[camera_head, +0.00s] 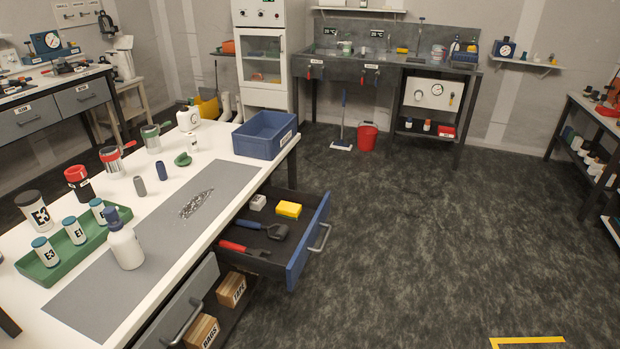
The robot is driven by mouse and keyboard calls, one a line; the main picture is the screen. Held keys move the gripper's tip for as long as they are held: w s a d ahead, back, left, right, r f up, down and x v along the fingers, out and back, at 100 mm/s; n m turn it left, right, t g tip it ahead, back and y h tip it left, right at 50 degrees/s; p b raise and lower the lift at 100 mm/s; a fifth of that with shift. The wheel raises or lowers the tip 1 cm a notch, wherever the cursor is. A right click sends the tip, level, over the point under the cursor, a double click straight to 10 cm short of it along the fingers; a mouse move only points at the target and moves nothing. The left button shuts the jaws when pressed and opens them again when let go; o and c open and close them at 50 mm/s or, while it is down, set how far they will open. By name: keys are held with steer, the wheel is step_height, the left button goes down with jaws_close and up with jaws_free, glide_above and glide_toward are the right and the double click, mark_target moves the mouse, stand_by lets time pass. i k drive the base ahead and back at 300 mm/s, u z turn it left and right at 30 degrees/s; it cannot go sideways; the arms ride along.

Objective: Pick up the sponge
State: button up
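A yellow block that looks like the sponge (289,209) lies in the open blue-fronted drawer (309,244) of the near bench, toward the drawer's back right. A small white block (257,202) is to its left. A dark blue-handled tool (264,228) and a red-handled tool (243,248) lie in front of it. A smaller yellow item (402,50) sits on the far sink counter; it is too small to tell what it is. My gripper is not in view.
The white bench (212,145) holds a blue bin (265,134), a white bottle (125,241), a green tray (67,258) and several containers. Metal shavings lie on its grey mat (148,235). The floor right of the drawer is clear. A red bucket (368,135) stands far back.

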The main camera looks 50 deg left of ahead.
mark_target(284, 208)
steer(key=i, duration=0.35)
steer(key=u, duration=2.4)
